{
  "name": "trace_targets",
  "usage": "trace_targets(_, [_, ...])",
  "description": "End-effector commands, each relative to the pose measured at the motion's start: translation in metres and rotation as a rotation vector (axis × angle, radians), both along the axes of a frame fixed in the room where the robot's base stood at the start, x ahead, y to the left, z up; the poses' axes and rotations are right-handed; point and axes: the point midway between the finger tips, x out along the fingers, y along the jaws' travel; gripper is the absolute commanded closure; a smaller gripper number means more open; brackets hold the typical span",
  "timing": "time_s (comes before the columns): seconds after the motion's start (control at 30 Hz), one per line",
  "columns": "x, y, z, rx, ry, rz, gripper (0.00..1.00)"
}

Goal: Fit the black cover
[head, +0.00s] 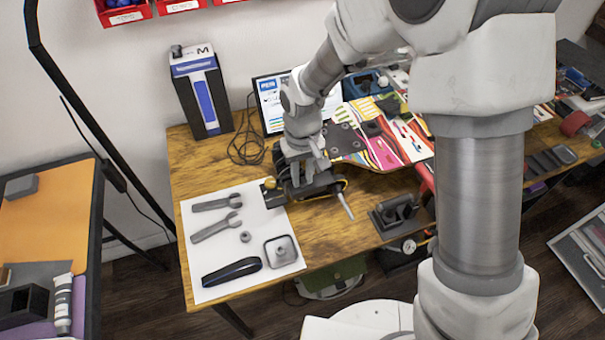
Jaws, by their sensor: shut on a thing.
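A long glossy black piece (232,271), shaped like a cover, lies flat on a white sheet (205,240) at the table's front left. My gripper (304,174) is well apart from it, up and to the right. It points down, shut on a dark part at a black-and-yellow assembly (325,188) beside the sheet. The fingers hide most of that part, and I cannot tell its exact shape or whether it touches the assembly. A light rod (346,205) sticks out of the assembly toward the front.
Two grey wrenches (216,229), a small nut (245,237) and a square grey tray (280,251) lie on the sheet. A colourful board (385,145), a laptop (268,100) and a box (203,95) stand behind. A black block (397,215) is to the right.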

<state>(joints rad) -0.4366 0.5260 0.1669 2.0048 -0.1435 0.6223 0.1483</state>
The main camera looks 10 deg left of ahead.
Motion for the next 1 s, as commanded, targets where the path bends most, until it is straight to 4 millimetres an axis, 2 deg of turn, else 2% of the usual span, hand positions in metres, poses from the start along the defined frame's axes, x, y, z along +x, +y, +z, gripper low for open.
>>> trace_targets(0.17, [0.0003,0.0003,0.0012,0.001,-0.001,0.000,1.00])
trace_targets(0.2, [0.0004,0.0003,0.0013,0.001,-0.002,0.000,0.68])
trace_targets(0.37, [0.0003,0.0003,0.0012,0.001,-0.001,0.000,0.40])
trace_targets(0.57, [0.0002,0.0002,0.0009,0.001,-0.001,0.000,0.40])
trace_targets(0.63, [0.0002,0.0001,0.0008,0.001,-0.001,0.000,0.51])
trace_targets(0.67, [0.0002,0.0001,0.0008,0.001,-0.001,0.000,0.53])
trace_targets(1.0, [0.0002,0.0001,0.0007,0.001,-0.001,0.000,0.53])
